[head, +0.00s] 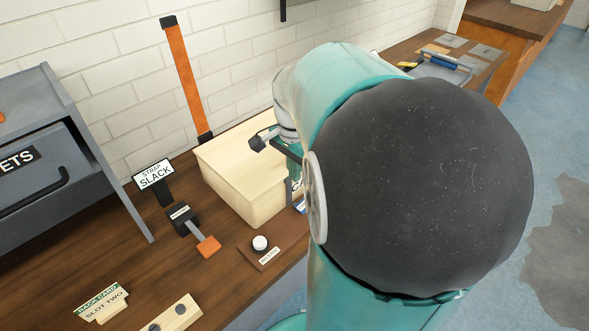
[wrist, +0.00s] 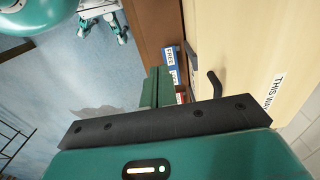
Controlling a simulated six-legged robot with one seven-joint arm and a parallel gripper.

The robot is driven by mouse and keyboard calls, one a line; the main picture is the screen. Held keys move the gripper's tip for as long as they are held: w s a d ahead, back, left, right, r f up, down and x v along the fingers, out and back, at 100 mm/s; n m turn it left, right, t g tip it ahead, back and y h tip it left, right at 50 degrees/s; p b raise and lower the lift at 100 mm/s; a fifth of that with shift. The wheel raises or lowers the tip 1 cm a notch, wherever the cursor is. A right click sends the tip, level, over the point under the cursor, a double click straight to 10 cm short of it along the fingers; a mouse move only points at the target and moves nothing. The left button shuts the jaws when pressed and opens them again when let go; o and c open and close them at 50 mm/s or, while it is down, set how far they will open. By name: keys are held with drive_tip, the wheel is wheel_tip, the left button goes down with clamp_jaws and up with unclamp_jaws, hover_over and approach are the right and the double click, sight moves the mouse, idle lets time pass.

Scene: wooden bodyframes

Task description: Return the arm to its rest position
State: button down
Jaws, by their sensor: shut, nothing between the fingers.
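My gripper (wrist: 159,72) shows in the wrist view as two teal fingers pressed together, shut with nothing between them. It points toward the brown bench edge, beside a pale wooden box with a black handle (wrist: 214,83) and a "THIS WAY" label (wrist: 275,91). I cannot tell whether the fingers touch the box. In the head view my teal arm, with a large dark joint cover, fills the middle and right. It hides most of the gripper and the right part of the pale wooden box (head: 225,184).
On the bench (head: 60,245) are a grey cabinet (head: 45,130), a "STRAP SLACK" sign (head: 154,175), an orange-tipped lever (head: 208,246), a white button (head: 260,243) and a "SLOT TWO" card (head: 102,305). An orange strap (head: 187,80) rises behind the box. Open blue floor (head: 535,150) lies at right.

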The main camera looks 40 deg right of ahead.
idle(0.3)
drive_tip(key=s+a+r+n+t, duration=0.2)
drive_tip(key=a+r+n, duration=0.1)
drive_tip(key=a+n, duration=0.5)
drive_tip(key=s+a+r+n+t, duration=0.3)
drive_tip(key=a+n, duration=0.6)
drive_tip(key=a, duration=0.4)
drive_tip(key=shift+a+r+n+t, duration=0.3)
drive_tip(key=shift+a, duration=0.05)
